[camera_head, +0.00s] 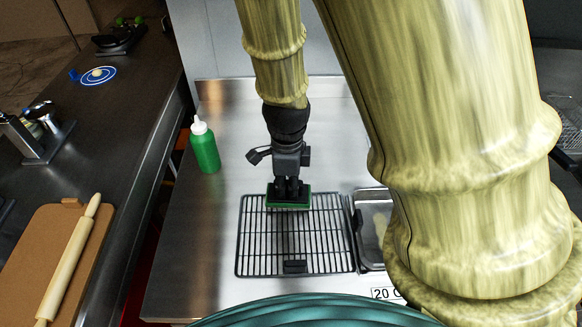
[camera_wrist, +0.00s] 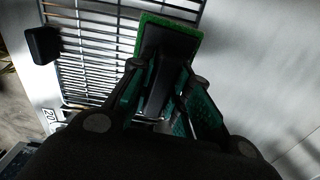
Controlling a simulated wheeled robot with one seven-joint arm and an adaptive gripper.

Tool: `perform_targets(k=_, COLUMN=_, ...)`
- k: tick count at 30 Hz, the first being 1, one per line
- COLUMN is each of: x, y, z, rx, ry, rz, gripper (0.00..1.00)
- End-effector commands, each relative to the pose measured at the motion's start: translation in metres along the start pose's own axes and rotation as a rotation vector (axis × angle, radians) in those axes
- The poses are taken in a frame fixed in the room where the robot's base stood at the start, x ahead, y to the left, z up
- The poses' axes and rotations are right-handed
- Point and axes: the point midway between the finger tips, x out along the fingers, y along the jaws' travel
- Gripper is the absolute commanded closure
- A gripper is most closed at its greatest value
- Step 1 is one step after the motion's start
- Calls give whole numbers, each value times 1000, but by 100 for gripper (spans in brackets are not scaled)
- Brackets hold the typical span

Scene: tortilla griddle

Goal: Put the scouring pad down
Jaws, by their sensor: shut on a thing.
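The scouring pad (camera_head: 289,206) has a green edge and a dark upper part. My gripper (camera_head: 288,188) is shut on its dark upper part and points down over the back of the wire rack (camera_head: 262,266). In the wrist view the pad's green edge (camera_wrist: 196,48) shows beyond the fingers (camera_wrist: 160,95), with the rack's bars (camera_wrist: 92,55) to the left. I cannot tell whether the pad touches the rack or hangs just above it.
A small black block (camera_head: 295,266) sits at the rack's front. A metal tray (camera_head: 372,222) stands right of the rack, partly behind my arm. A green squeeze bottle (camera_head: 205,150) stands back left. A rolling pin (camera_head: 70,258) lies on a brown board at left. Bare steel lies left of the rack.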

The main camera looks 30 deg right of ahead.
Motion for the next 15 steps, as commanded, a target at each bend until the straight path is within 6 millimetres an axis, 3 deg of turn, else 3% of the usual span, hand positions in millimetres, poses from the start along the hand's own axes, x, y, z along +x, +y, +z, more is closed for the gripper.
perform_targets(k=3, x=0, y=6, z=-10, rx=176, ry=1, rz=-1, gripper=100)
perform_targets(k=8, x=-1, y=8, z=-16, rx=294, ry=-1, rz=-1, gripper=100)
perform_targets(k=15, x=0, y=-27, z=-12, rx=311, ry=0, rz=0, gripper=100)
